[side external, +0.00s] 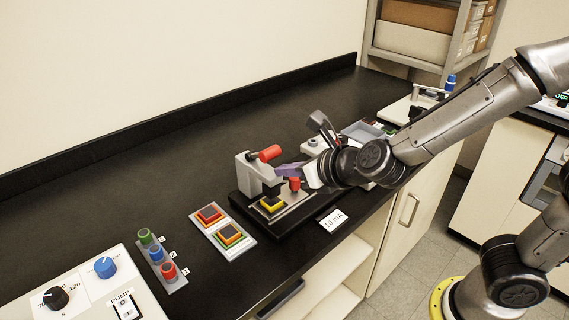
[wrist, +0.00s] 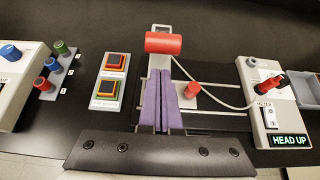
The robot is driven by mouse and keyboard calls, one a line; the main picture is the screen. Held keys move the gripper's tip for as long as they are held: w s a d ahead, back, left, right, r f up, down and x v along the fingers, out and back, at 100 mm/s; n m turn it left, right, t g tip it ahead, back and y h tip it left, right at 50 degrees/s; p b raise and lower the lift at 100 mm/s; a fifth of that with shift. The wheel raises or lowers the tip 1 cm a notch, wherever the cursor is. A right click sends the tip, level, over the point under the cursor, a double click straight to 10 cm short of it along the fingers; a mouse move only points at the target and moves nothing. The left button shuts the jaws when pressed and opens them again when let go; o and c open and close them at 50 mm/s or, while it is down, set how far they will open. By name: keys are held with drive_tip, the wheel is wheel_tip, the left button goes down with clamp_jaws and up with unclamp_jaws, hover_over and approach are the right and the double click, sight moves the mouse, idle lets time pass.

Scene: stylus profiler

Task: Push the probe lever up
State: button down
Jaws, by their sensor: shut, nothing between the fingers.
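The stylus profiler is a grey stand (side external: 247,172) on a black base (side external: 240,206). A red cylindrical handle (side external: 270,153), which looks like the probe lever's grip, sticks out at its top; it also shows in the wrist view (wrist: 163,43). A smaller red knob (side external: 294,184) stands lower on the base, right of the fingers in the wrist view (wrist: 193,90). A yellow-edged block (side external: 272,204) sits below the head. My gripper (side external: 279,171) is shut and empty, its purple fingers just below the red handle in the wrist view (wrist: 158,74). I cannot tell whether they touch it.
A meter box (wrist: 262,105) at the right shows a lit "HEAD UP" sign (wrist: 289,140), with a pale cable to its red plug. Left are a two-button panel (side external: 223,231), coloured knobs (side external: 156,254) and a pump box (side external: 85,290). The bench behind is clear.

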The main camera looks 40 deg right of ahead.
sight(271, 150)
drive_tip(key=shift+w+r, duration=0.4)
drive_tip(key=shift+r, duration=0.15)
drive_tip(key=shift+w+r, duration=0.35)
drive_tip(key=shift+r, duration=0.35)
drive_tip(key=shift+w+r, duration=0.35)
drive_tip(key=shift+r, duration=0.35)
